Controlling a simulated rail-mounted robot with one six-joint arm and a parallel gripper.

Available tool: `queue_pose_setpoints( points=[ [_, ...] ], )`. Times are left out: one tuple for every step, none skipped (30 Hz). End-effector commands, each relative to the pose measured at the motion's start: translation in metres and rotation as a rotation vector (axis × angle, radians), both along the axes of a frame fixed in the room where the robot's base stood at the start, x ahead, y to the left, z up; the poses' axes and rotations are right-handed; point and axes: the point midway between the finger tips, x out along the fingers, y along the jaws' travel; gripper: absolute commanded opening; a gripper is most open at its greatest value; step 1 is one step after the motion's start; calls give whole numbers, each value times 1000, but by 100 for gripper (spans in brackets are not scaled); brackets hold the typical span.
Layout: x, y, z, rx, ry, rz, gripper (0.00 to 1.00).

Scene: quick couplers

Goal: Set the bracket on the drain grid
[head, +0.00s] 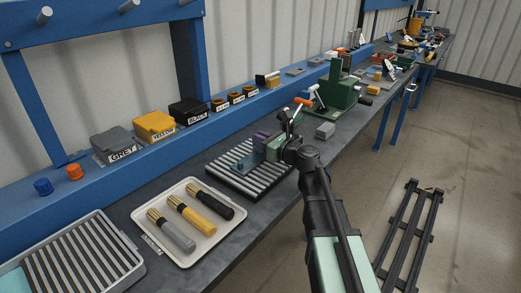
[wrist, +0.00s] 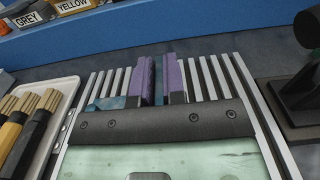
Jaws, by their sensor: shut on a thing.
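My gripper (head: 260,142), with purple fingers, is over the slatted drain grid (head: 222,180) in the middle of the bench. In the wrist view the gripper (wrist: 159,78) is shut on the teal-blue bracket (wrist: 112,102). Part of the bracket shows between the purple fingers, and part shows to their left, low near the slats. The bracket also shows in the head view (head: 241,158). My gripper body hides much of it, and I cannot tell whether it touches the grid (wrist: 215,75).
A white tray (head: 172,252) with grey, yellow and black brushes lies left of the grid. A second slatted rack (head: 80,262) is at the front left. A green machine (head: 338,92) stands to the right. Labelled grey, yellow and black bins (head: 155,126) line the blue back ledge.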

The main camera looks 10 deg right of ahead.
Motion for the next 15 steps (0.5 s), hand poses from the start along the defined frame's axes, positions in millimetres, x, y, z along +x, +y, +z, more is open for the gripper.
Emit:
queue_pose_setpoints(
  points=[
    [0, 0, -2, 2, 0, 0, 0],
    [0, 0, -1, 2, 0, 0, 0],
    [0, 0, 0, 2, 0, 0, 0],
    [0, 0, 1, 2, 0, 0, 0],
    [0, 0, 1, 2, 0, 0, 0],
    [0, 0, 1, 2, 0, 0, 0],
    [0, 0, 0, 2, 0, 0, 0],
    [0, 0, -1, 2, 0, 0, 0],
    [0, 0, -3, 2, 0, 0, 0],
    [0, 0, -4, 2, 0, 0, 0],
    [0, 0, -3, 0, 0, 0, 14],
    [0, 0, -2, 0, 0, 0, 20],
    [0, 0, -2, 0, 0, 0, 24],
    [0, 0, -2, 0, 0, 0, 29],
    [0, 0, -2, 0, 0, 0, 35]
  ],
)
